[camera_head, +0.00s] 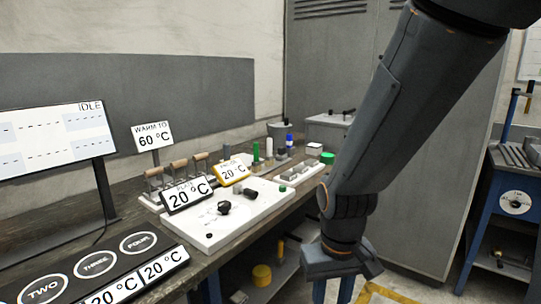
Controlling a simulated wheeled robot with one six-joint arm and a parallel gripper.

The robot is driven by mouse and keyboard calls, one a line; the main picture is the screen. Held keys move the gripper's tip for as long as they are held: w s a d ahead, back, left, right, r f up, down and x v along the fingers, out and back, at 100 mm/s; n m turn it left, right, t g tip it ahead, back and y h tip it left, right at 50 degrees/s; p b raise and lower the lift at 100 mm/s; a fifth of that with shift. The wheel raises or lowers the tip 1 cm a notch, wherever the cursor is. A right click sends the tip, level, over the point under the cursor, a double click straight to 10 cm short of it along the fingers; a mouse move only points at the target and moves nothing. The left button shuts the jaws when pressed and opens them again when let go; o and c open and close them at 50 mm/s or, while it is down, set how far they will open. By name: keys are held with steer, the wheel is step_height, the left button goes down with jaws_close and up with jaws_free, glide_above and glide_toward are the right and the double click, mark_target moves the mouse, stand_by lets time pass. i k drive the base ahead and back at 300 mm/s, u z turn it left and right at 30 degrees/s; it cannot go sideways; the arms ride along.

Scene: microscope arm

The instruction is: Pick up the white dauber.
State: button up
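A small upright white cylinder (269,148), which looks like the white dauber, stands toward the back of the bench, between a green upright piece (255,151) and a blue-topped one (289,139). It is small in the picture, so its detail is unclear. My gripper (336,264) is at the lower end of my arm, which hangs down in front of the bench's right side. It is well apart from the white cylinder. Its fingers do not show clearly, so I cannot tell whether it is open or holds anything.
A white plate (215,236) with small dark parts lies on the bench (60,245). Temperature signs (187,195) and wooden-handled tools (180,166) stand before and left of the cylinder. A screen (55,145) is at left. A grey cabinet (435,170) stands behind my arm.

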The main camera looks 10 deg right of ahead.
mark_target(269, 158)
steer(key=z, duration=0.25)
steer(key=k, duration=0.3)
steer(key=z, duration=1)
steer(key=k, duration=1.05)
steer(key=z, duration=0.75)
steer(key=i, duration=1.2)
steer(key=u, duration=0.5)
steer(key=i, duration=1.5)
steer(key=u, duration=1.4)
steer(key=i, duration=0.85)
steer(key=u, duration=1.05)
